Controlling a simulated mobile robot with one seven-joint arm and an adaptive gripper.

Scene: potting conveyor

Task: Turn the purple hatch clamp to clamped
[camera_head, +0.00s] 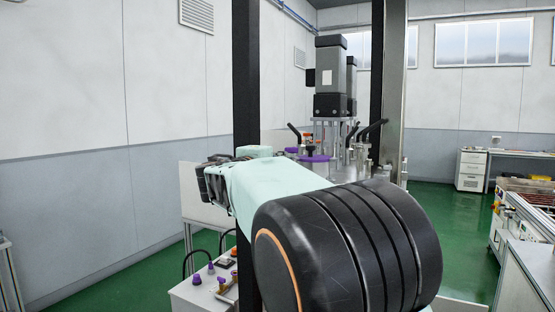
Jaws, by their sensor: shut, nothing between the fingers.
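Purple parts show at the machine's flat top beyond my arm: a larger purple piece (315,158) and a smaller purple piece (291,150) to its left. Either may belong to the hatch clamp; its position cannot be read from here. My gripper (210,186) shows as dark parts at the left end of my pale green arm link, partly hidden by it. It is shut and empty, left of the purple pieces and apart from them in the picture. My large black arm joint covers the machine's lower front.
Black-handled levers (374,131) stand around the grey motor unit (334,78). Dark posts (246,90) rise beside the machine. A control box (190,292) with purple knobs sits low at left. A white drawer cabinet (471,170) stands far right. Green floor is open between.

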